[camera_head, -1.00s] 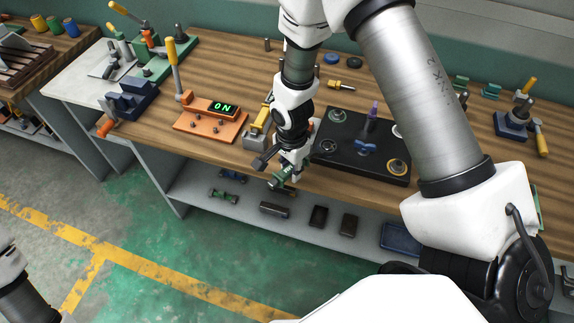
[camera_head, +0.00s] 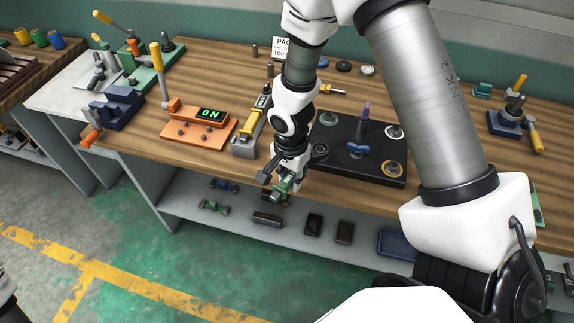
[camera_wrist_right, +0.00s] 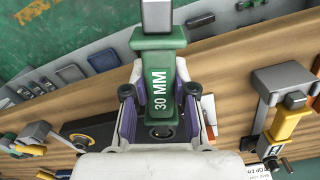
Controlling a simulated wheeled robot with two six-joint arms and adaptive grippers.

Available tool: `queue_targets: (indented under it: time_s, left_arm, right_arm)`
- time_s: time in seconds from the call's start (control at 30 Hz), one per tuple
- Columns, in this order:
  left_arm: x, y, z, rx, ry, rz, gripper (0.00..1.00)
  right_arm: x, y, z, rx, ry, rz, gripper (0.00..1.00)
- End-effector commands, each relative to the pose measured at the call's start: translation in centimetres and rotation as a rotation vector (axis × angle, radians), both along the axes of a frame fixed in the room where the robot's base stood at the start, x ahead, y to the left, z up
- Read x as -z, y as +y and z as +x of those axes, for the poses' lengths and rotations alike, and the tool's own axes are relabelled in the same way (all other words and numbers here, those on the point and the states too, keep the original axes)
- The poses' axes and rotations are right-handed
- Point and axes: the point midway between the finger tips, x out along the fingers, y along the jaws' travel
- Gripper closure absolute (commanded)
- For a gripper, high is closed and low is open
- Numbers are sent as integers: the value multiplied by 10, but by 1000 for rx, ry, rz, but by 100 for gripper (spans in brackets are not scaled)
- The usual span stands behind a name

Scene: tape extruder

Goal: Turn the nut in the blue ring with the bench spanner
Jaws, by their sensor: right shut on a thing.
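My right gripper (camera_head: 277,183) is shut on a green spanner (camera_wrist_right: 161,88) marked "30 MM". Its green body sits between the fingers in the right wrist view, with a grey end (camera_wrist_right: 157,17) beyond them. In the head view the gripper hangs at the bench's front edge, left of a black plate (camera_head: 340,170). The plate carries several round rings, including a yellow one (camera_head: 391,169) and a white one (camera_head: 393,131).
An orange unit (camera_head: 200,128) with an "ON" display and a grey-yellow clamp (camera_head: 246,140) stand left of the gripper. A blue vise (camera_head: 118,108) is farther left. A shelf (camera_head: 185,206) below the bench holds several small items.

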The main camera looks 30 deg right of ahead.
Motion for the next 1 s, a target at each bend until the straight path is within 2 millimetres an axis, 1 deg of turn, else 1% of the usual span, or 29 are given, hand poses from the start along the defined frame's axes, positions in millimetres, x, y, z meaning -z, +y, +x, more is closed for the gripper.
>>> queue_targets:
  time_s: [0.03, 0.13, 0.53, 1.0]
  left_arm:
    - [6, 0, 0, 0, 0, 0, 60]
    - [11, 0, 0, 0, 0, 0, 60]
    - [13, 0, 0, 0, 0, 0, 60]
    - [42, 0, 0, 0, 0, 0, 60]
  right_arm:
    - [3, 0, -1, -10, -1, 0, 100]
    - [2, -1, -4, -32, -1, 0, 100]
    - [0, -2, -6, -46, 0, 0, 100]
    - [3, -9, -18, -142, -2, 1, 100]
